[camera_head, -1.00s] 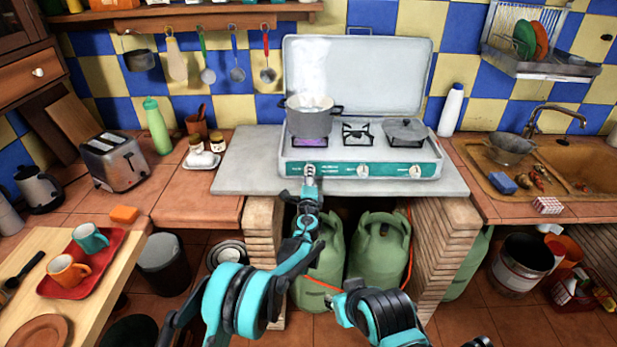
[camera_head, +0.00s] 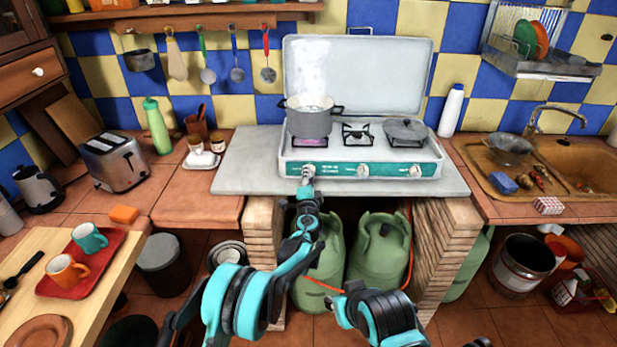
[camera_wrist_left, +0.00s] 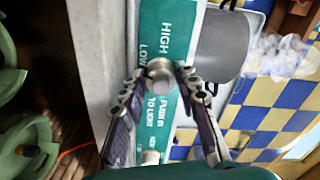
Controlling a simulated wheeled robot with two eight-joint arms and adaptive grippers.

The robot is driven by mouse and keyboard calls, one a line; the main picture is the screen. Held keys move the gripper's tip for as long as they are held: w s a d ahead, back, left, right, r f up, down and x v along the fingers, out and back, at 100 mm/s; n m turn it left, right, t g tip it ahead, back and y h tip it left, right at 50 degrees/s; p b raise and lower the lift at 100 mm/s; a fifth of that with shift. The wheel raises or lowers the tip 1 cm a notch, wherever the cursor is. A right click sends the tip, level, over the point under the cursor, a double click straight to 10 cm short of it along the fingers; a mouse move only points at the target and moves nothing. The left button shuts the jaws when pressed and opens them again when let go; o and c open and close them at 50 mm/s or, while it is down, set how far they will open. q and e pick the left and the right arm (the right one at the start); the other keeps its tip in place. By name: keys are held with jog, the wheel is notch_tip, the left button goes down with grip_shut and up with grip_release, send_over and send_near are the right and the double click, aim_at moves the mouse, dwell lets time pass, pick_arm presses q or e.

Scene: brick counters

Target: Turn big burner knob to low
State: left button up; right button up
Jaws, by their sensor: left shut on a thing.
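A gas stove (camera_head: 437,168) with a teal front panel stands on the grey counter slab. Its left knob (camera_head: 308,169) is below the burner with the grey pot (camera_head: 309,122); steam rises from the pot and a pinkish glow shows under it. My left gripper (camera_head: 306,181) is at this knob. In the left wrist view the round metal knob (camera_wrist_left: 159,70) sits between the two fingertips of my left gripper (camera_wrist_left: 160,78), which is shut on it. The knob's exact pointing is unclear. My right gripper is not in view.
The middle knob (camera_head: 362,170) and right knob (camera_head: 415,171) are farther right on the panel. A lidded pan (camera_head: 405,131) sits on the right burner. Green gas bottles (camera_head: 379,250) stand below the slab. A toaster (camera_head: 113,160) is on the left counter.

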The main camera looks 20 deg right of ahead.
pick_arm(q)
jog(key=o, duration=1.2)
jog(key=shift+c, duration=0.2)
